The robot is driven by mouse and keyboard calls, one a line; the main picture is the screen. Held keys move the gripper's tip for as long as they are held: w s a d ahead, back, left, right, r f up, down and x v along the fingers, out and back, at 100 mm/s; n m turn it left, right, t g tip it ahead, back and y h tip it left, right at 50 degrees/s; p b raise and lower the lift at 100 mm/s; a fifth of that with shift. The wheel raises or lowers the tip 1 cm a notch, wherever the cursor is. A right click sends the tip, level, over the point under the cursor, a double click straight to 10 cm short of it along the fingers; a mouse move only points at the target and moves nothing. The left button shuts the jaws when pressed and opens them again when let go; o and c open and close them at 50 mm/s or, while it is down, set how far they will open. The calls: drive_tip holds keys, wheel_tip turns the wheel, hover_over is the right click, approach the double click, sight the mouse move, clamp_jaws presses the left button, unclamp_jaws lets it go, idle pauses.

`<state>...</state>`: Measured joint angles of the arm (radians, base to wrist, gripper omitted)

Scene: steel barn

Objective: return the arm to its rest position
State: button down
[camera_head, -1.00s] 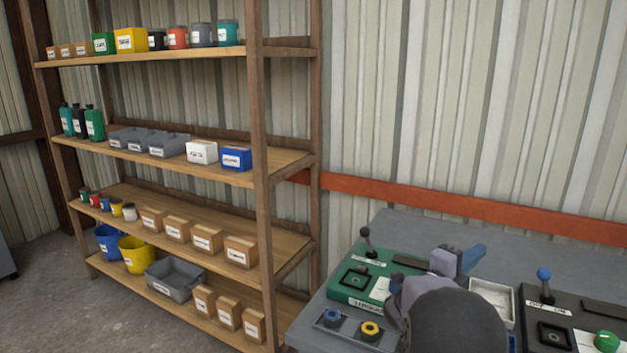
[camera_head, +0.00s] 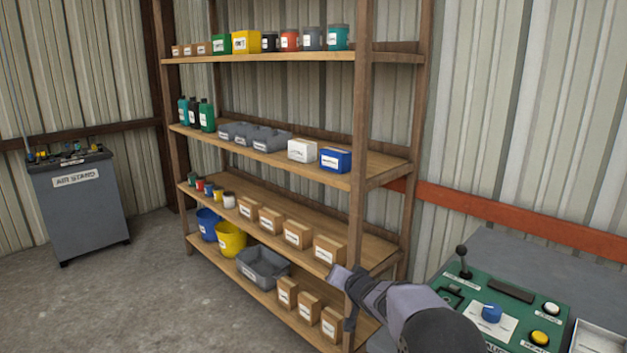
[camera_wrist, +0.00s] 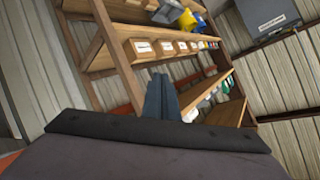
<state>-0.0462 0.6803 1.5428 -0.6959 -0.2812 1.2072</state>
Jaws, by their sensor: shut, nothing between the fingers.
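My arm (camera_head: 425,308) reaches in from the lower right in the head view, with its end in front of the lower shelves. In the wrist view my gripper (camera_wrist: 161,92) shows two blue-grey fingers lying together, shut and empty. They point toward the wooden shelf rack (camera_wrist: 110,30). In the head view the arm's end overlaps the rack's right front post (camera_head: 358,150); I cannot tell how far apart they are.
A bench with a green control panel (camera_head: 520,292), with lever, blue knob and buttons, stands at the lower right. The rack holds boxes, bins, bottles and buckets. A grey cabinet (camera_head: 80,210) stands at the left. Concrete floor (camera_head: 150,290) is clear between cabinet and rack.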

drive_tip(key=s+a+f+n+g, duration=0.2)
drive_tip(key=s+f, duration=0.2)
drive_tip(key=f, duration=0.3)
drive_tip(key=s+a+f+n+g+b, duration=0.1)
drive_tip(key=s+a+f+n+g, duration=0.15)
drive_tip(key=f, duration=0.55)
drive_tip(key=s+a+f+n+g, duration=0.1)
drive_tip(key=s+f+n, duration=0.1)
drive_tip(key=s+f, duration=0.35)
drive_tip(key=s+d+f+n+g+h+b, duration=0.15)
drive_tip(key=s+f+n+g, duration=0.35)
drive_tip(key=s+f, duration=1.15)
drive_tip(key=s+d+r+m+h+p, duration=0.1)
drive_tip(key=d+r+m+h, duration=0.1)
drive_tip(key=d+r, duration=0.45)
drive_tip(key=s+d+r+m+h, duration=0.15)
drive_tip(key=d+r, duration=0.25)
drive_tip(key=r, duration=0.6)
drive_tip(key=s+d+r+m+g+y+p, duration=0.1)
drive_tip(key=s+r+m, duration=0.1)
drive_tip(key=s+r, duration=0.5)
drive_tip(key=s+r+m+g+y, duration=0.1)
drive_tip(key=s+r+m, duration=0.15)
drive_tip(key=s, duration=0.75)
wheel_tip(320, 180, up, 18)
drive_tip(key=p, duration=1.8)
drive_tip(key=shift+w+r+n, duration=0.15)
drive_tip(key=shift+n, duration=0.2)
drive_tip(key=shift+d, duration=0.1)
